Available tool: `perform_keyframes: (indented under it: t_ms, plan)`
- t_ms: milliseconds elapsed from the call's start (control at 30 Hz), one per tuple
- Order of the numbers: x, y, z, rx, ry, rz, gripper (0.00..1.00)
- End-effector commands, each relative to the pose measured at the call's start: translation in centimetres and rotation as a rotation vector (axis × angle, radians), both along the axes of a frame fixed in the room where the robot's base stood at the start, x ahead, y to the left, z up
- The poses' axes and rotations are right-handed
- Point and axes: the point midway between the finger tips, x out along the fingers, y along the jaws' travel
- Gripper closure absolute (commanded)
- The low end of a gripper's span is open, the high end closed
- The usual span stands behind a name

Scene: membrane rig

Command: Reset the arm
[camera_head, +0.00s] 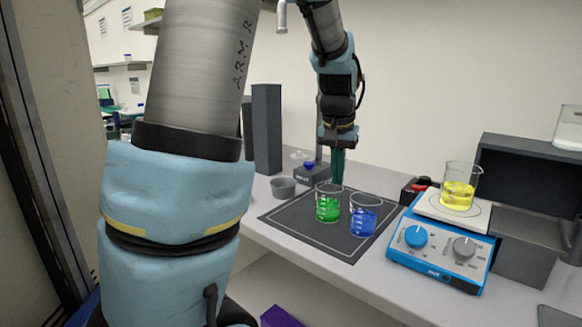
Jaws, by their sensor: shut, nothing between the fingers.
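My arm hangs down over the bench from the top of the view. My gripper (337,168) points straight down, its fingers shut and empty, just behind the beaker of green liquid (327,207). The beaker's rim partly overlaps the fingertips in the picture. A beaker of blue liquid (362,219) stands to the right of the green one. Both beakers are upright on a dark mat (290,217). The exact gap between my fingertips and the green beaker cannot be told.
A blue hotplate (440,262) with two knobs carries a beaker of yellow liquid (459,190) at the right. A grey bowl (283,187) and a small stand base (312,173) sit behind the mat. A tall dark block (267,128) stands at the back left. The mat's front is clear.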

Motion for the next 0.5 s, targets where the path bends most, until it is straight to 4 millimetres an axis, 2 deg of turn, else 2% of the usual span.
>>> perform_keyframes:
  t_ms: [33,200,333,500]
  plan:
    - [-0.8,2.5,-1.0,-0.001,0.014,0.041,1.00]
    - [-4.9,10.0,-4.6,-0.003,0.051,0.170,1.00]
    - [-8.6,14.1,-6.7,-0.001,0.072,0.250,1.00]
    - [-12.2,17.0,-8.4,0.002,0.087,0.315,1.00]
